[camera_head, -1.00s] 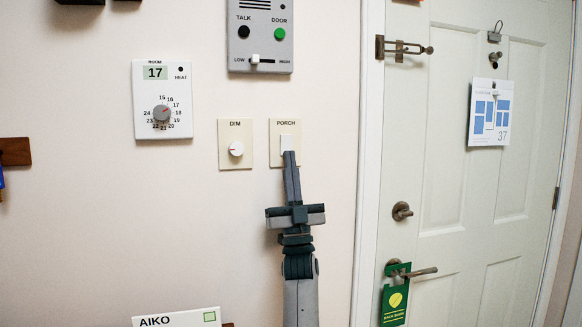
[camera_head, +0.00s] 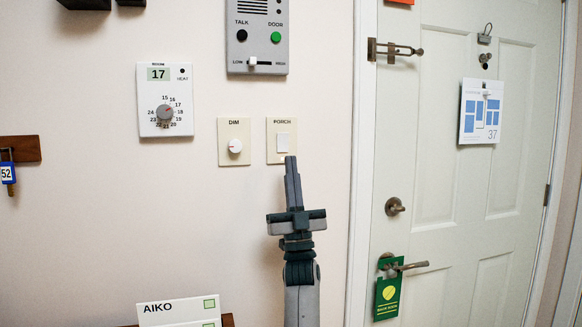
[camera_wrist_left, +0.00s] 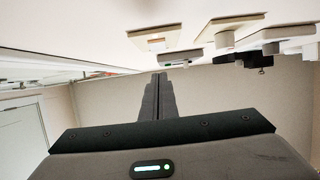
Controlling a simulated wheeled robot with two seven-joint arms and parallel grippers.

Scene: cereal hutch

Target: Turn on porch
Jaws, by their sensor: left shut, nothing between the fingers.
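The PORCH switch (camera_head: 282,143) is a cream plate with a white rocker, on the wall left of the door. My left gripper (camera_head: 291,158) points upward with its fingers shut and empty. A cream plate with a pale rocker (camera_wrist_left: 156,39) shows just above the fingertips. My right gripper is in neither view.
The DIM knob (camera_head: 235,146) is beside the switch. A thermostat (camera_head: 165,100) and a grey intercom panel (camera_head: 258,38) are also on the wall. The white door (camera_head: 440,190) is at the right, with a green hanger (camera_head: 388,298). An AIKO card (camera_head: 178,308) is below.

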